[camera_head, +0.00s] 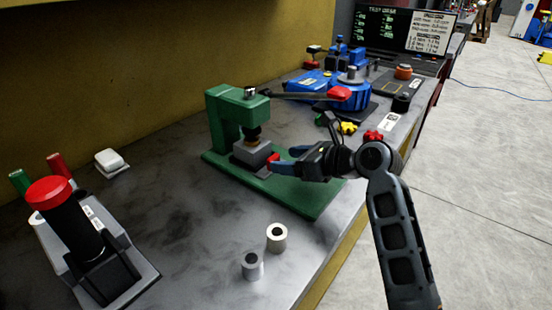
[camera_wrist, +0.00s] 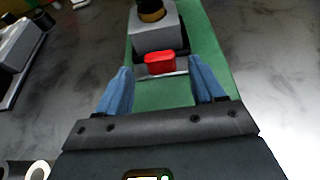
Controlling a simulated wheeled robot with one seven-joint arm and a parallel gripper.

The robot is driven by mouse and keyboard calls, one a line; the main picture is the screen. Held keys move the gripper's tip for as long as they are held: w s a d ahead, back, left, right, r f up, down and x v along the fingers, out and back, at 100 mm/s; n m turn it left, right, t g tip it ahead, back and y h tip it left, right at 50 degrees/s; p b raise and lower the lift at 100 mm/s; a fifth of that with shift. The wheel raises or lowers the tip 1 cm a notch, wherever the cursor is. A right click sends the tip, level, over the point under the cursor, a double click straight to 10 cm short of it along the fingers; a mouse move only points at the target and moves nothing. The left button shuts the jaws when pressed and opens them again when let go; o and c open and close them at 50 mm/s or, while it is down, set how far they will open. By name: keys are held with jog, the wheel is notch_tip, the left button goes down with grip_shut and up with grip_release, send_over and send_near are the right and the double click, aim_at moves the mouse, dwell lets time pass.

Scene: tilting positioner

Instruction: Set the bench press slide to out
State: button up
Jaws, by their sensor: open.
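The green bench press (camera_head: 224,122) stands on the grey bench, with a long lever ending in a red knob (camera_head: 339,93). Its slide is a grey block (camera_head: 252,152) on the green base, under the ram, with a red handle (camera_head: 273,158) on the side facing my gripper. My gripper (camera_head: 278,161) is open at the handle. In the wrist view, the red handle (camera_wrist: 160,62) lies just ahead of and between the blue fingertips of my gripper (camera_wrist: 160,78), with a gap on each side. The grey block (camera_wrist: 153,35) sits behind the handle.
Two small cylinders (camera_head: 277,237) stand near the front edge. A black tilting positioner with a red top (camera_head: 49,190) is at the left. A blue vise-like device (camera_head: 350,95) and a laptop (camera_head: 405,35) are farther back.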

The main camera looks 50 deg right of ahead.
aim_at(276, 159)
jog(key=shift+x, duration=1.95)
jog(key=shift+c, duration=0.4)
grip_shut()
